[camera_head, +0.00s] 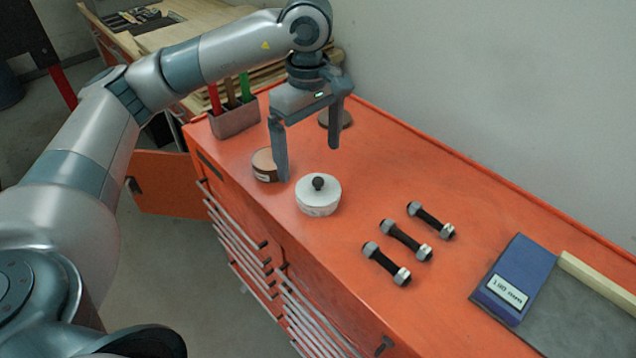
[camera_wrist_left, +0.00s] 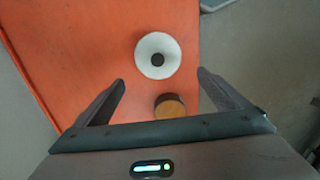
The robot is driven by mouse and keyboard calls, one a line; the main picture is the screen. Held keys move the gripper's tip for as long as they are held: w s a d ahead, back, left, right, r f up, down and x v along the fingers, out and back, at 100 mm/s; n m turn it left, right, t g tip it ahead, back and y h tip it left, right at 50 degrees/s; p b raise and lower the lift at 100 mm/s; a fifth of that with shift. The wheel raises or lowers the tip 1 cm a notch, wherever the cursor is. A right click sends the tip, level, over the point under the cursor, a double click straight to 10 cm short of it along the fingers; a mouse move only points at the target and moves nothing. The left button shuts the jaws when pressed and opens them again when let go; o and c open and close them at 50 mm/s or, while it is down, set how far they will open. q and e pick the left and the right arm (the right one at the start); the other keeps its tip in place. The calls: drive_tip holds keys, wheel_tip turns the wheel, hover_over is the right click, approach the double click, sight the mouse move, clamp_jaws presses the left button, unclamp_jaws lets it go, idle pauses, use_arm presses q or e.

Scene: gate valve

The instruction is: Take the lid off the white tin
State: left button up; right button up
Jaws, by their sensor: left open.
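The white tin (camera_head: 318,200) stands upright on the orange cabinet top, with its white lid (camera_head: 305,184) on it and a dark round knob (camera_head: 318,183) in the middle. In the left wrist view the white lid (camera_wrist_left: 147,66) shows from above, beyond the fingertips. My left gripper (camera_head: 308,163) is open and empty, above the cabinet top behind the tin in the head view. The fingers are apart from the tin. My right gripper is not in view.
A brown round tin (camera_head: 265,165) stands close beside the white tin and my left finger. A holder with coloured handles (camera_head: 235,118) and a dark round object (camera_head: 336,117) are behind. Several dark bars with metal ends (camera_head: 406,240) and a blue box (camera_head: 515,278) lie right.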

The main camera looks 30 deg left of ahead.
sight(318, 187)
use_arm(q)
drive_tip(key=shift+f, duration=0.8)
drive_tip(key=shift+d+f+p, duration=0.2)
drive_tip(key=shift+f+p, duration=0.35)
drive_tip(key=shift+p, duration=0.2)
drive_tip(key=f+p, duration=0.1)
drive_tip(key=f, duration=0.2)
drive_tip(key=shift+s+d+p, duration=0.1)
drive_tip(key=shift+d+p, duration=0.1)
drive_tip(key=shift+p, duration=0.15)
drive_tip(key=shift+f, duration=0.5)
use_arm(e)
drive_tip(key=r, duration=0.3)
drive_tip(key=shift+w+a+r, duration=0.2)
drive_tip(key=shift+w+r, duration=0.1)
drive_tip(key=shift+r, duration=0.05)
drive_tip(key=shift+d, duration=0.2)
use_arm(q)
drive_tip(key=c, duration=1.1)
